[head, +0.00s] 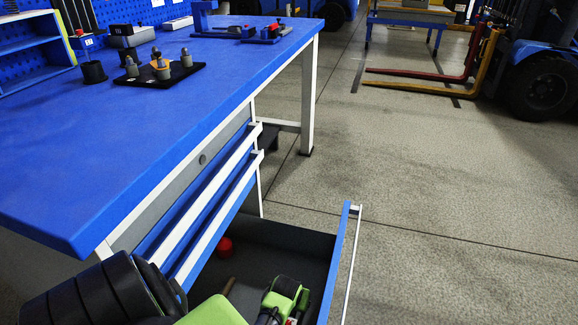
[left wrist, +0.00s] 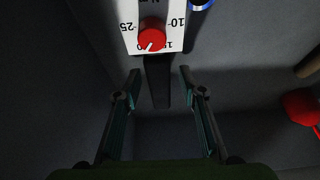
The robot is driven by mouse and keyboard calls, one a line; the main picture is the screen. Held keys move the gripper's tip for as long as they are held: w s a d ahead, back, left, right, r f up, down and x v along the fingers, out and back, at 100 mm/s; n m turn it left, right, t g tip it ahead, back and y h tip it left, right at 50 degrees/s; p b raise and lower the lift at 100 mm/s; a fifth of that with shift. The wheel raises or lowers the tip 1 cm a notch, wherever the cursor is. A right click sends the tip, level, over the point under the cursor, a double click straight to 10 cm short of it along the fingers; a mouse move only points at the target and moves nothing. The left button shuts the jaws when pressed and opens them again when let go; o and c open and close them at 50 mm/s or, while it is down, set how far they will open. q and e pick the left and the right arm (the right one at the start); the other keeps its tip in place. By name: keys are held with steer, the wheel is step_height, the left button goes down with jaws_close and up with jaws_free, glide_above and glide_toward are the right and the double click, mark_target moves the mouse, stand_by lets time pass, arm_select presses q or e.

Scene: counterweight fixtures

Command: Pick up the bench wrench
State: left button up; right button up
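In the left wrist view, a dark flat bar (left wrist: 158,82) extends from a white dial plate (left wrist: 150,22) with a red knob and printed numbers. It may be the bench wrench, but I cannot tell for sure. My left gripper (left wrist: 160,74) is open, with one finger on each side of the bar and a gap to both. In the head view, my green and black left gripper reaches into the open bottom drawer (head: 290,235), and its fingers are mostly hidden. My right gripper is in neither view.
A red round object (head: 225,246) and a brown stick (head: 229,286) lie in the drawer; both also show in the left wrist view. The blue bench top (head: 110,150) overhangs closed drawers beside my arm. A black tray (head: 155,78) with fixtures stands on it.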

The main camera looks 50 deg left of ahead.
arm_select(q)
steer(key=shift+f, duration=0.2)
stand_by(0.3)
jaws_close()
steer(key=shift+r, duration=0.15)
